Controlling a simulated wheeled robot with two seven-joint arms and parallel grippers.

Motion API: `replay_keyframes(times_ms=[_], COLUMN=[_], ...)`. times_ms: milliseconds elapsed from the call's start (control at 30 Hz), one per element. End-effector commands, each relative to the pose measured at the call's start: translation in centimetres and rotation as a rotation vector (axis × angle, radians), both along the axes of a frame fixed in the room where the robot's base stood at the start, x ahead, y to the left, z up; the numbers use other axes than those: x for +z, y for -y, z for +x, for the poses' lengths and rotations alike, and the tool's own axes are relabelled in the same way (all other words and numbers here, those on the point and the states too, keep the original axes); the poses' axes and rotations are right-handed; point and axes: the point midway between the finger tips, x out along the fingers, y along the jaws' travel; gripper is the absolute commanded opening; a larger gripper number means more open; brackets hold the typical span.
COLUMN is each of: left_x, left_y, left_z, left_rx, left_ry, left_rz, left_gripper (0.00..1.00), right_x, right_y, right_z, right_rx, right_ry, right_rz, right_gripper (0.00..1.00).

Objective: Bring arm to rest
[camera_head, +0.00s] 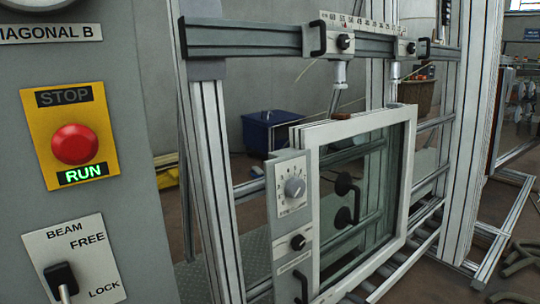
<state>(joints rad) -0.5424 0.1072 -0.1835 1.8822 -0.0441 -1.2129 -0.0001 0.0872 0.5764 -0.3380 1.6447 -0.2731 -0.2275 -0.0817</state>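Neither of my arms nor grippers shows in the head view. A grey control panel (125,150) fills the left side. It carries a yellow plate with a red stop button (75,144) and a lit green RUN sign (80,175). Below is a BEAM FREE/LOCK plate with a black lever (62,278), which points down. A white-framed window (408,190) stands upright in the metal frame machine. A grey beam (245,38) with black handles and a ruler scale crosses above it.
A narrow panel with a dial (295,188) stands at the window's left edge. Aluminium posts (468,130) rise on the right. A blue box (270,130) and a brown basket (418,97) are behind. Rails lie on the floor at right.

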Motion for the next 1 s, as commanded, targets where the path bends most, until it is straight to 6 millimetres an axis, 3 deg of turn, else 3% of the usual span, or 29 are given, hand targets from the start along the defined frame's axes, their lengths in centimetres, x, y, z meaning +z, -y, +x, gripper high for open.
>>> replay_keyframes(times_ms=[33,100,200,300,500,733,1000], left_x=[0.0,0.0,0.0,0.0,0.0,0.0,-3.3], left_y=[0.0,0.0,0.0,0.0,0.0,0.0,-0.6], left_z=[0.0,0.0,0.0,0.0,0.0,0.0,-1.6], left_rx=[0.0,0.0,0.0,0.0,0.0,0.0,0.01], left_ry=[0.0,0.0,0.0,0.0,0.0,0.0,-0.011], left_rz=[0.0,0.0,0.0,0.0,0.0,0.0,0.002], left_gripper=[0.0,0.0,0.0,0.0,0.0,0.0,0.0], right_x=[-3.5,-7.4,-12.0,-14.9,-18.1,-19.7,-23.0], right_y=[-0.9,-1.2,-1.4,-1.5,-1.8,-2.3,-1.6], right_z=[-2.6,-6.2,-11.6,-16.5,-24.5,-32.1,-33.4], right_rx=[-0.071,-0.18,-0.32,-0.428,-0.575,-0.702,-0.712], right_ry=[-0.113,-0.267,-0.477,-0.649,-0.908,-1.146,-1.151], right_rz=[0.025,0.042,0.057,0.064,0.067,0.067,0.062], right_gripper=[0.76,0.76,0.76,0.76,0.76,0.76,0.76])
